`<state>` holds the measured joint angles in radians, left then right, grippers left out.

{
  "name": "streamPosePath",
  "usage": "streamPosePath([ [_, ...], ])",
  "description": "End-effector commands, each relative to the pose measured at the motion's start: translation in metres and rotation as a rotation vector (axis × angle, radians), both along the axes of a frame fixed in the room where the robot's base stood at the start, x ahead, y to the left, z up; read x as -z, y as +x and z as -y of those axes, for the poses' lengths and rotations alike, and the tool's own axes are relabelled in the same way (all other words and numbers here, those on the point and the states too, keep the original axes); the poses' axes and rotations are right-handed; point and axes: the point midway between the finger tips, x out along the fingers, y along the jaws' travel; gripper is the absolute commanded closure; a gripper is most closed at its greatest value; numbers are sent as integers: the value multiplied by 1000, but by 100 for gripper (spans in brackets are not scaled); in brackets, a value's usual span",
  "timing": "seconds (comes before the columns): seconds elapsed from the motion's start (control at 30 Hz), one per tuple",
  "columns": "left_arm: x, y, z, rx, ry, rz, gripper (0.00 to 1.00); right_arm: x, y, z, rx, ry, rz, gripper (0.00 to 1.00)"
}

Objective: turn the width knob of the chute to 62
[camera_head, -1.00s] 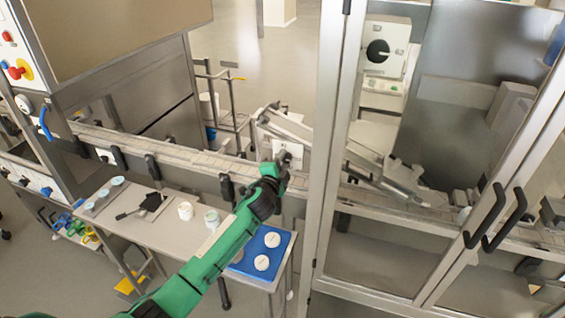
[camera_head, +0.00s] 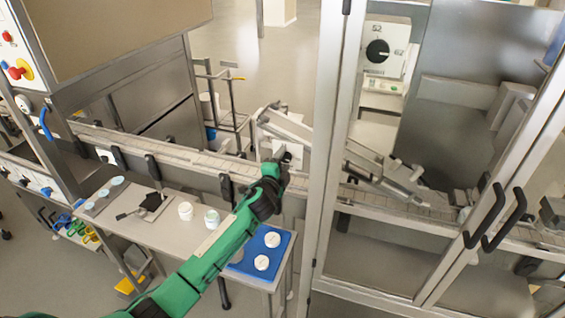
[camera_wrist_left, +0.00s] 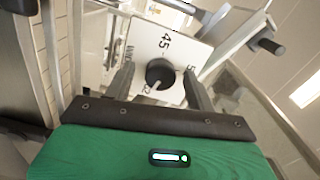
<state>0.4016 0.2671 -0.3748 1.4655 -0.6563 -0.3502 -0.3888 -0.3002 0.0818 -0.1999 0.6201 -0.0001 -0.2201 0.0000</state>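The width knob (camera_wrist_left: 160,74) is a round black knob on a white plate in the left wrist view. The plate (camera_wrist_left: 141,41) carries a legible 45 and other numbers partly hidden or hard to read. A pale pointer mark on the knob points toward the lower left of the picture. My left gripper (camera_wrist_left: 158,78) is open, with one finger on each side of the knob and gaps showing. In the head view my left gripper (camera_head: 282,160) is at the chute's white plate (camera_head: 294,150) and covers most of the knob. My right gripper is not in view.
The chute (camera_head: 335,150) slopes over the conveyor (camera_head: 200,160). A framed glass door (camera_head: 335,130) stands right of my gripper. A dial (camera_head: 377,51) with numbers shows behind it. Below are a table (camera_head: 150,222) with white jars and a blue tray (camera_head: 240,268).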

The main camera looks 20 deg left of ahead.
Motion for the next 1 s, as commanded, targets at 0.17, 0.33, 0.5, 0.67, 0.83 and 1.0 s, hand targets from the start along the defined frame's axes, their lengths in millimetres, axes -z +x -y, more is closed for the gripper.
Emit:
streamPosePath([
  [0.17, 0, 0, 0, 0, 0, 1, 44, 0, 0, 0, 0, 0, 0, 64],
  [0.33, 0, -11, -1, 1, 0, 2, 44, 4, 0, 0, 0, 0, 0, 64],
  [0.5, 3, -37, -2, 1, 1, 1, 44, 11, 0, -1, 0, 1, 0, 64],
  [0.67, 3, -66, -2, 2, 0, 0, 44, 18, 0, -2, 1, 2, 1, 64],
  [0.83, 3, -97, -3, 1, 0, -1, 44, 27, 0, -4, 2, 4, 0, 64],
  [1.0, 2, -122, -4, 0, 0, 0, 44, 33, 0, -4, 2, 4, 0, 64],
])
